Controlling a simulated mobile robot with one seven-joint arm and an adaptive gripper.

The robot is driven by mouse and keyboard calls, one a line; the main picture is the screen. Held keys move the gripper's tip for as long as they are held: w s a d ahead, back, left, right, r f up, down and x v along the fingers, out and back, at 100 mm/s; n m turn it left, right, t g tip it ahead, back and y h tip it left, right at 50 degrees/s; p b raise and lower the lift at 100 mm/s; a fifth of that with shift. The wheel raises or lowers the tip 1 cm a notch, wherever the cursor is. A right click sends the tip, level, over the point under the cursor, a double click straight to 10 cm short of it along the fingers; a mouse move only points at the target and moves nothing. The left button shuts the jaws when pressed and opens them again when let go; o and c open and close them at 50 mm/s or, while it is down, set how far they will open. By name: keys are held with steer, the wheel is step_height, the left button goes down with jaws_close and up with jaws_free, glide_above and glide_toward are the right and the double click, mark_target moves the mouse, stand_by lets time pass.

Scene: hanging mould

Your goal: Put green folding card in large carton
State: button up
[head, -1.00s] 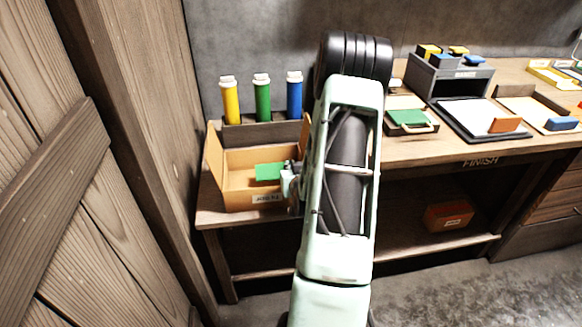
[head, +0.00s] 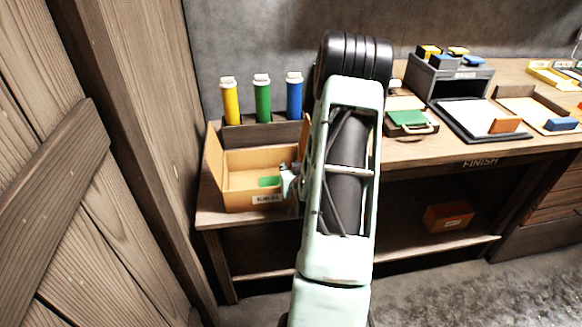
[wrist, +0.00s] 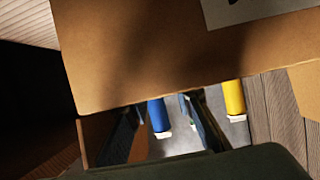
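The large carton (head: 231,190) is an open tan box with a label on its front, on the left end of the bench in the head view. The green folding card (head: 270,181) shows as a small green patch inside it, just behind the front wall. My gripper (head: 287,182) is at the carton's right side, beside the card and mostly hidden by my arm. In the wrist view, the carton's front wall (wrist: 170,50) fills the upper part. Two dark fingers appear apart below it, with no card visible between them. Whether the card touches a finger is unclear.
Yellow (head: 231,102), green (head: 263,100) and blue (head: 294,98) bottles stand behind the carton. A green-topped case (head: 410,120), a black-edged tray (head: 470,118) and a grey organiser (head: 452,78) are to the right. A wooden door (head: 60,200) is at left.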

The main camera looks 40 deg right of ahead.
steer(key=shift+s+r+p, duration=0.15)
steer(key=shift+r+p, duration=0.2)
steer(key=shift+r, duration=0.25)
steer(key=p+v, duration=0.3)
steer(key=v, duration=0.8)
steer(key=shift+s+a+p, duration=0.2)
steer(key=shift+s+p, duration=0.1)
steer(key=shift+p, duration=0.1)
steer(key=shift+f, duration=0.15)
steer(key=shift+w, duration=0.1)
